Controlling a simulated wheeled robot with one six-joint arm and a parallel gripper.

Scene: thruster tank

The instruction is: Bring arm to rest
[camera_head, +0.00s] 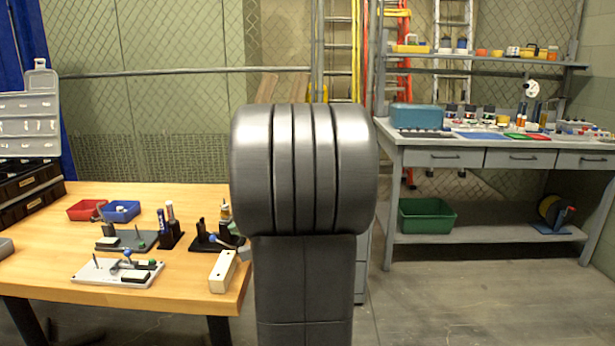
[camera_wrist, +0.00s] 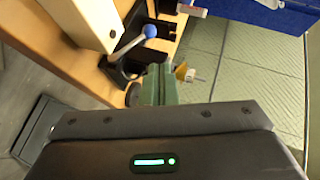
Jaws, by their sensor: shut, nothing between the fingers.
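My gripper (camera_wrist: 158,85) shows in the wrist view as two greenish-grey fingers side by side, shut with nothing between them. Its dark housing with a green light fills the bottom of that view. In the head view my dark arm (camera_head: 304,200) stands upright in the middle, and the gripper itself cannot be seen there. In the wrist view the fingers appear near a blue-knobbed lever (camera_wrist: 149,31) on a black fixture; I cannot tell the exact distance.
The wooden table (camera_head: 190,285) at left holds a white block (camera_head: 222,272), a white fixture plate (camera_head: 118,272), a red bin (camera_head: 86,210) and a blue bin (camera_head: 121,212). A grey workbench (camera_head: 480,158) stands at right with a green bin (camera_head: 427,215) below. Floor between looks clear.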

